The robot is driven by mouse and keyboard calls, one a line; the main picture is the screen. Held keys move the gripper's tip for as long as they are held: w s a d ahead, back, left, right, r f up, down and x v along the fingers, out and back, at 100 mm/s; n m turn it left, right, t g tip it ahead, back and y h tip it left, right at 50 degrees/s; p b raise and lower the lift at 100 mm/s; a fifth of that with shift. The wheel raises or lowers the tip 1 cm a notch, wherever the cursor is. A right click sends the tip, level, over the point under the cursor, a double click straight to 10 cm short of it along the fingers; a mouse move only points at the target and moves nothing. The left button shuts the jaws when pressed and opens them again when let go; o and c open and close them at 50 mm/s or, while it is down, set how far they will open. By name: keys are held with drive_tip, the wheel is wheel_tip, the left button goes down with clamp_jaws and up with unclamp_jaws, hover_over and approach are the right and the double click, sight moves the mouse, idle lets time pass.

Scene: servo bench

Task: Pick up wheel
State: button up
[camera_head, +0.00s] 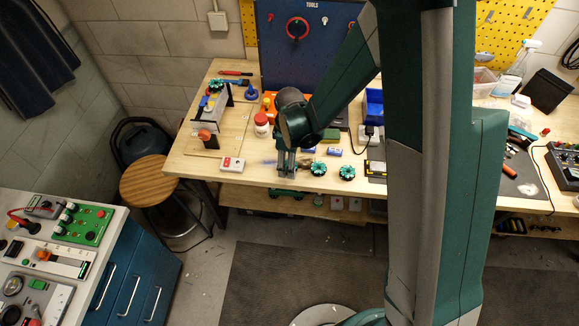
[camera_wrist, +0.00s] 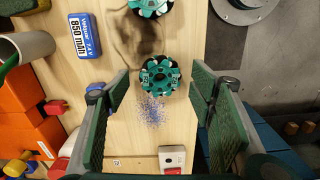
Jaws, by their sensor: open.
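Two green wheels with dark rollers lie on the wooden bench. The left wheel (camera_head: 318,169) lies just right of my gripper (camera_head: 286,166) in the head view. The right wheel (camera_head: 347,172) lies a little further right. In the wrist view, one wheel (camera_wrist: 159,74) lies just beyond the open fingers of my gripper (camera_wrist: 165,110), roughly centred between them. The other wheel (camera_wrist: 150,5) is cut off by the top edge. My gripper is open and empty, pointing down near the bench's front edge.
A blue battery box (camera_wrist: 84,35) lies near the wheels. A white box with a red button (camera_head: 232,164) lies left of my gripper. Blue-white specks (camera_wrist: 152,110) lie on the bench between the fingers. The bench's front edge (camera_wrist: 197,50) runs close to the wheels.

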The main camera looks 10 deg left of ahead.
drive_tip(key=shift+f, duration=0.6)
drive_tip(key=shift+c, duration=0.5)
drive_tip(key=c, duration=0.9)
